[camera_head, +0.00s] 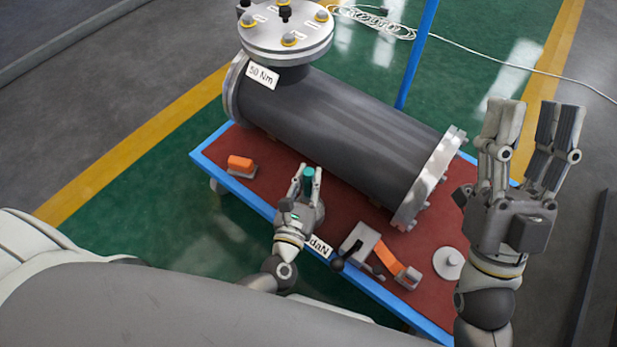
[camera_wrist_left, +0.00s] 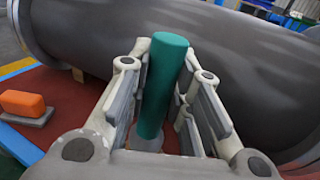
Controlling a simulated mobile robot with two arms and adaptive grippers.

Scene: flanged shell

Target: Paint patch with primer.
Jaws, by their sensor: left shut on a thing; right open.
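The dark grey flanged shell (camera_head: 330,120) lies lengthwise on the red top of a blue-edged table (camera_head: 290,205). No separate primer patch can be made out on it. My left gripper (camera_head: 307,178) is in front of the shell, above the table's near side. It is shut on an upright teal cylinder (camera_head: 309,182), which also shows between the fingers in the left wrist view (camera_wrist_left: 163,85). The cylinder's lower end is partly hidden. The cylinder appears apart from the shell. My right gripper (camera_head: 532,125) is open and empty, raised right of the shell's right flange (camera_head: 430,180).
An orange block on a grey base (camera_head: 240,163) sits at the table's left. A grey and orange tool (camera_head: 388,258) and a round knobbed disc (camera_head: 449,264) lie at the right. A blue post (camera_head: 416,60) stands behind the shell. Bare red tabletop shows between the orange block and my left gripper.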

